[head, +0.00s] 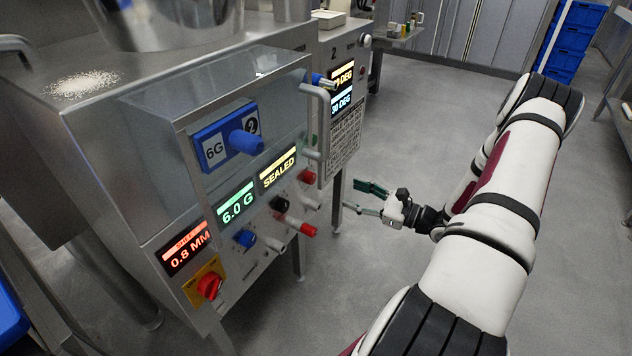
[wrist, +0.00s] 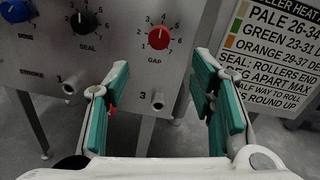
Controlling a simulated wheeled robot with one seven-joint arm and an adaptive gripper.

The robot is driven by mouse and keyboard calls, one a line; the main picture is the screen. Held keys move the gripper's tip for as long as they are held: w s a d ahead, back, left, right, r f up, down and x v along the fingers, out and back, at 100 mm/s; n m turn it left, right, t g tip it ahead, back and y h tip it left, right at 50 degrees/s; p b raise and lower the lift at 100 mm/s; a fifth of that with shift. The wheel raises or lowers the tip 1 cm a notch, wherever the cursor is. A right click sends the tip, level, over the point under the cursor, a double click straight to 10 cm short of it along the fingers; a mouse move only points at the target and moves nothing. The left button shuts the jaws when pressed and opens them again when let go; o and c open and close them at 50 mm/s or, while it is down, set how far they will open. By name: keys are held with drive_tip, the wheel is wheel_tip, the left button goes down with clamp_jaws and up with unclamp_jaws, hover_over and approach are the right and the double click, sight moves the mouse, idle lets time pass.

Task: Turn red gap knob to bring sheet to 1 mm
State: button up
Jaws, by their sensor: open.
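The red gap knob (wrist: 159,38) is on the machine's steel front panel, above the word GAP and inside a numbered dial. In the head view the same red knob (head: 307,177) is the rightmost of the panel's knob row. A red display (head: 187,249) at the panel's lower left reads 0.8 MM. My gripper (head: 352,196) is open and empty, to the right of the panel and apart from the knob. In the wrist view its green-padded fingers (wrist: 162,70) point at the panel, with the knob appearing between and slightly above the tips.
A black SEAL knob (wrist: 83,22) and a blue knob (wrist: 14,10) sit left of the gap knob. Another red knob (head: 209,287) is on a yellow plate. Displays show 6.0 G (head: 236,203) and SEALED (head: 278,168). A label sheet (wrist: 270,50) hangs right. Open floor lies right.

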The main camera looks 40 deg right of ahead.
sight(314, 179)
drive_tip(key=b+x, duration=0.2)
drive_tip(key=x, duration=1)
drive_tip(key=shift+c, duration=0.5)
drive_tip(key=c, duration=1.1)
